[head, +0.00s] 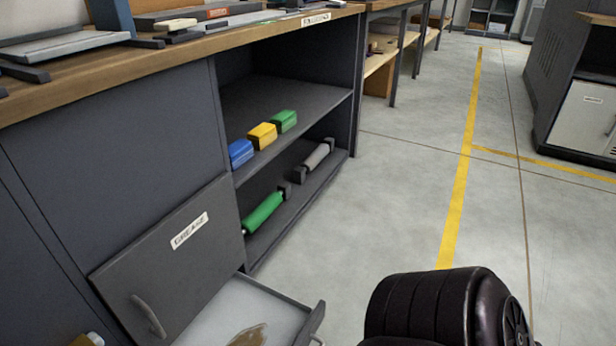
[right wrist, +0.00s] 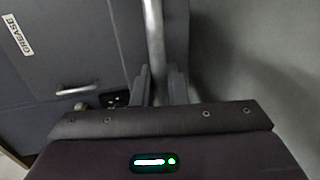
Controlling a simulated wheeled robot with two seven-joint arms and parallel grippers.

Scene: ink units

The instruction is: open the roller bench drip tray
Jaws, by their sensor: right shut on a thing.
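The drip tray (head: 283,296) sticks out from the bottom of the roller bench (head: 130,135) in the head view. Its pale inside shows, with a brown stain, and its near part is cut off by the bottom edge. Its bar handle (head: 318,326) is at its right end. In the right wrist view, my right gripper (right wrist: 158,88) is shut on the tray's metal handle (right wrist: 153,40), which runs between the two fingers. The fingers are out of sight in the head view, where only my dark right arm shows. My left gripper is in neither view.
A door marked GREASE (head: 175,262) with a curved handle (head: 148,315) is beside the tray. Open shelves hold blue (head: 241,152), yellow (head: 263,135) and green (head: 284,121) blocks and rollers (head: 263,212). Clear floor (head: 400,200) lies to the right.

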